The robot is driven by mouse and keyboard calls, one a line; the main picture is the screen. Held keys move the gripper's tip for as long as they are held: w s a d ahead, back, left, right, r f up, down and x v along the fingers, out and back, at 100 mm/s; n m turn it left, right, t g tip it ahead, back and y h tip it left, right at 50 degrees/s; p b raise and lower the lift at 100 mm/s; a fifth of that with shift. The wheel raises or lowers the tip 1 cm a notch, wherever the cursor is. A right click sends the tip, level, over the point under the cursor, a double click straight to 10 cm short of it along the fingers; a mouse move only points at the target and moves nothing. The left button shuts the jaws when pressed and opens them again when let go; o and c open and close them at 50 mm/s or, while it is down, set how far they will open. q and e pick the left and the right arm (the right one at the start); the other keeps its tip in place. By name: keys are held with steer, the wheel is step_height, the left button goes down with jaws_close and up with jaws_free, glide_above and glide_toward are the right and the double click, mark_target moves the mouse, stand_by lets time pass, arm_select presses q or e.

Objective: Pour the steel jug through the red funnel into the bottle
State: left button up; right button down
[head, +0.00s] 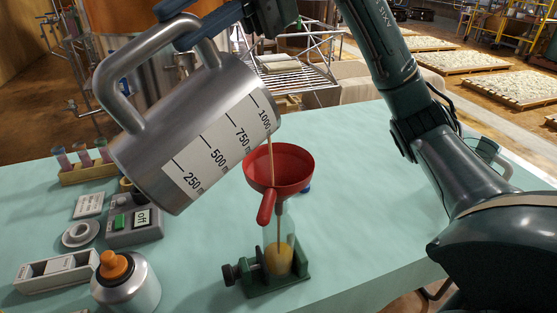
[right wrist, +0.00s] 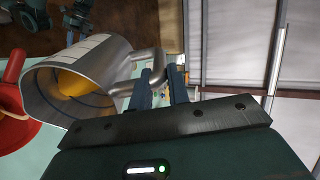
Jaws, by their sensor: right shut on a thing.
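The steel jug (head: 205,125) is tilted over the red funnel (head: 290,168), its lip down to the right. A thin pale stream runs from the lip into the funnel. The funnel sits in the clear bottle (head: 285,235), which has yellow-orange liquid at its bottom. My right gripper (head: 170,28) is shut on the jug's handle and holds the jug above the table. In the right wrist view, yellow-orange liquid shows inside the jug (right wrist: 100,70), beside the funnel (right wrist: 15,125). My left gripper is not in view.
A green clamp (head: 262,288) surrounds the bottle's base. An orange-capped flask (head: 127,290), a switch box (head: 134,232), a white tray (head: 55,270) and a test-tube rack (head: 88,173) stand at left. The table (head: 370,200) is clear right of the bottle.

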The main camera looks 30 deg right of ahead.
steer(key=shift+w+d+r+y+b, duration=0.15)
steer(key=shift+d+r+y+b, duration=0.15)
steer(key=shift+d+y+b, duration=0.4)
steer(key=shift+w+d+r+y+b, duration=0.1)
steer(key=shift+d+r+y+b, duration=0.25)
steer(key=shift+d+b, duration=0.5)
stand_by(1.5)
steer(key=shift+a, duration=0.15)
stand_by(0.5)
